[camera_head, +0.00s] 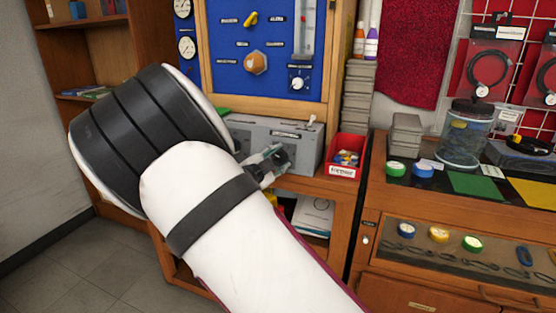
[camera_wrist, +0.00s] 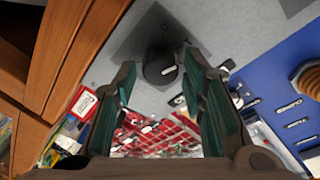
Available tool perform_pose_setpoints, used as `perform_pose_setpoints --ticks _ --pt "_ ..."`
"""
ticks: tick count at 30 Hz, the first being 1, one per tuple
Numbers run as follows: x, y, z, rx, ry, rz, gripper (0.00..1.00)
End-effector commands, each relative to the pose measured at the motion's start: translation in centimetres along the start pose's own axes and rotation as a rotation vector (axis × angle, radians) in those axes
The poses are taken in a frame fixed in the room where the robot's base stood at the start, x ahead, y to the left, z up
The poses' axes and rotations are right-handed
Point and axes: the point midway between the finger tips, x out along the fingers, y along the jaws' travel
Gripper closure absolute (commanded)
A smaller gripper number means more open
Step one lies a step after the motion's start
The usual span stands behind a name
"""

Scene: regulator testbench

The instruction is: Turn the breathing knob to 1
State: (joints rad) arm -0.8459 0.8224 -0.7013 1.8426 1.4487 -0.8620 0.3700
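A black round knob (camera_wrist: 158,66) with a white pointer line sits on a dark square plate on a grey surface in the wrist view. Small marks on the plate are too small to read surely. The grey box (camera_head: 250,132) in the head view appears to be that surface; my gripper hides the knob there. My gripper (camera_head: 272,158) is at the box's front. In the wrist view my gripper (camera_wrist: 165,72) is open, with one green-padded finger on each side of the knob. No contact shows, and I cannot tell whether the fingertips reach around it.
A blue panel (camera_head: 230,65) with a yellow handle, a brown knob and a white dial stands above the box. A red bin (camera_head: 342,172) of small parts is just right of the box. Wooden shelf sides (camera_wrist: 75,45) show at left in the wrist view.

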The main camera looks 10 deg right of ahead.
Motion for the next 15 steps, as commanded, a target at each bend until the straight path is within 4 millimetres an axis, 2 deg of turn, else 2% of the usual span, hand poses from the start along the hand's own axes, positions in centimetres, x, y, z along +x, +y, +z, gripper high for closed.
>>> perform_pose_setpoints --ticks 10,15 --pt "-0.1 0.0 0.0 -0.001 0.0 -0.001 0.51" --pt "-1.8 -0.1 0.1 0.001 -0.002 -0.001 0.51"
